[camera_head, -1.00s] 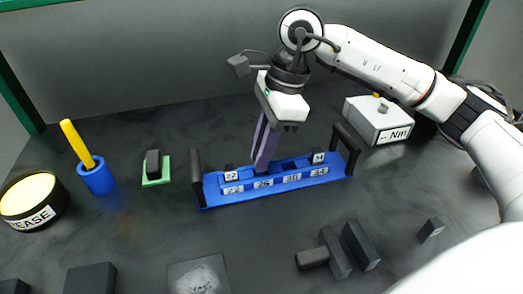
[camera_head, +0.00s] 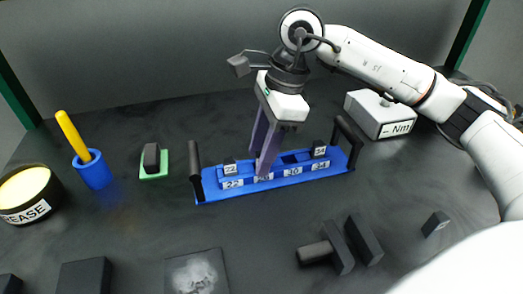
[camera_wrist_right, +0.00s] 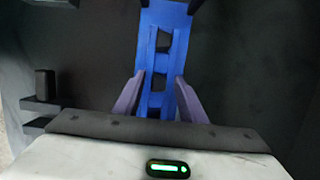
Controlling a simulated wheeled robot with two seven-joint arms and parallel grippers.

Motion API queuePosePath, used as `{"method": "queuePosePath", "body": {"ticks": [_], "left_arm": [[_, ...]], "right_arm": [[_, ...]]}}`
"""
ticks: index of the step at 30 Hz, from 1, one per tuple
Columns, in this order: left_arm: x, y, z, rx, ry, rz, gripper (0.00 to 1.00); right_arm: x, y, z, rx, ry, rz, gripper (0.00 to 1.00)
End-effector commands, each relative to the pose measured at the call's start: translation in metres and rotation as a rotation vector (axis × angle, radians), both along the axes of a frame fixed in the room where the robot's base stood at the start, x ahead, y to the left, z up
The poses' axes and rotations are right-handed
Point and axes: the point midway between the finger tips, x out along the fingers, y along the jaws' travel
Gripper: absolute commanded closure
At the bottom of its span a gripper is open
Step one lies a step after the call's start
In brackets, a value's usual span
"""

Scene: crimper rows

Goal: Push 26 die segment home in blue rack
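The blue rack (camera_head: 215,192) lies at the middle of the table with a dark upright handle at each end. Its front labels read 22, 30 and 34; the label between 22 and 30 is partly covered by a finger. Dark segments stand in the left end slot (camera_head: 230,167) and right end slot (camera_head: 319,149). My right gripper (camera_head: 261,172) points down at the second slot, its purple fingers apart. In the right wrist view the fingers (camera_wrist_right: 158,98) stand either side of the rack (camera_wrist_right: 163,20). I cannot make out the 26 segment there. My left gripper is not in view.
A green pad (camera_head: 161,175) with a dark block and a blue cup (camera_head: 95,172) with a yellow stick stand left. A grease tin (camera_head: 28,195) is far left. A white Nm box (camera_head: 380,115) stands behind right. Dark tool parts (camera_head: 340,248) and a small block (camera_head: 435,223) lie front right.

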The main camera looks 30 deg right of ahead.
Motion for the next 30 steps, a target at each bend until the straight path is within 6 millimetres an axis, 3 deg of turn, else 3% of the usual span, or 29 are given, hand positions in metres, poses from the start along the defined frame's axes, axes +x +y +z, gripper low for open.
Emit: {"method": "queuePosePath", "body": {"ticks": [10, 13, 21, 30], "left_arm": [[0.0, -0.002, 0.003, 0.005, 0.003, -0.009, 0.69], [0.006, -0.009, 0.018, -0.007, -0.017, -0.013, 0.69], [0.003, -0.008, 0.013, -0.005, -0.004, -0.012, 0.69], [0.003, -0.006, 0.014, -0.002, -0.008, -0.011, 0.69]], "right_arm": [[-0.003, 0.0, -0.004, -0.003, 0.012, 0.004, 0.61], [-0.002, -0.004, 0.016, -0.001, 0.004, 0.002, 0.61], [-0.005, -0.018, 0.072, 0.0, 0.0, 0.0, 0.61], [-0.007, -0.025, 0.099, 0.0, 0.001, 0.0, 0.61]]}}
